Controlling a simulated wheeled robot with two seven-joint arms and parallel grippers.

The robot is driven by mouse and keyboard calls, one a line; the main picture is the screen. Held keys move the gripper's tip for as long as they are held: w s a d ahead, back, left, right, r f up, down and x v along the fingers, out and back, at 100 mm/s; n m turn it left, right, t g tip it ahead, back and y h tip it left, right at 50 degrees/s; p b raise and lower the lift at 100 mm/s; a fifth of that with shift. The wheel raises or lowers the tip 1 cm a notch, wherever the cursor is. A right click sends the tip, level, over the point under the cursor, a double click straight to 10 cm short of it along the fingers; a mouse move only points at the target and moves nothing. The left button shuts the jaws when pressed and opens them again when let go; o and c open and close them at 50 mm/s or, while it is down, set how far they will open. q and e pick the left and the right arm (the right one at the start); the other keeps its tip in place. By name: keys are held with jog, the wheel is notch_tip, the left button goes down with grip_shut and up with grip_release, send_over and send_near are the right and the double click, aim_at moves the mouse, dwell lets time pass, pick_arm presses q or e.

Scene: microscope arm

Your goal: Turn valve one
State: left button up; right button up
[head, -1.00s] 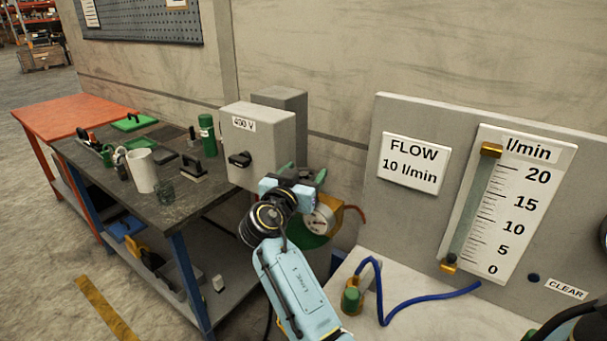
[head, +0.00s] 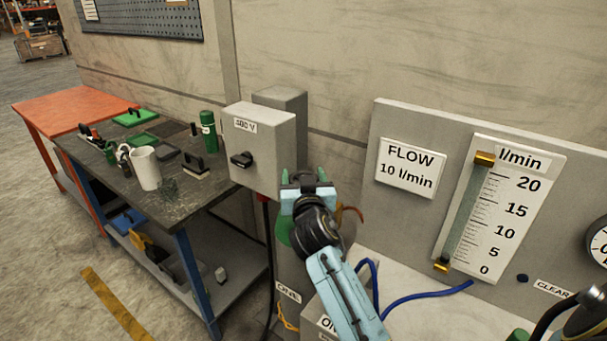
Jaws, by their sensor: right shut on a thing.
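My right gripper (head: 304,181) is in front of the grey cabinet's lower right corner, above the cylinder labelled ONE (head: 288,292). Its light-blue body and dark wrist cover most of the cylinder's top. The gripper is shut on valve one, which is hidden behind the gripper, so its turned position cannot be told. A bit of green (head: 284,230) shows just left of the wrist. My left gripper is not in view.
A grey 400 V cabinet (head: 262,145) stands close to the gripper's left. The flow panel (head: 400,130) with its l/min scale (head: 505,225) is at the right. A blue hose (head: 425,295) lies in front. A cluttered dark workbench (head: 185,210) is at the left.

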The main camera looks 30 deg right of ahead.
jog(key=o, duration=1)
jog(key=b+v, duration=0.1)
jog(key=v, duration=1.2)
jog(key=shift+s+b, duration=0.2)
jog(key=shift+b, duration=0.1)
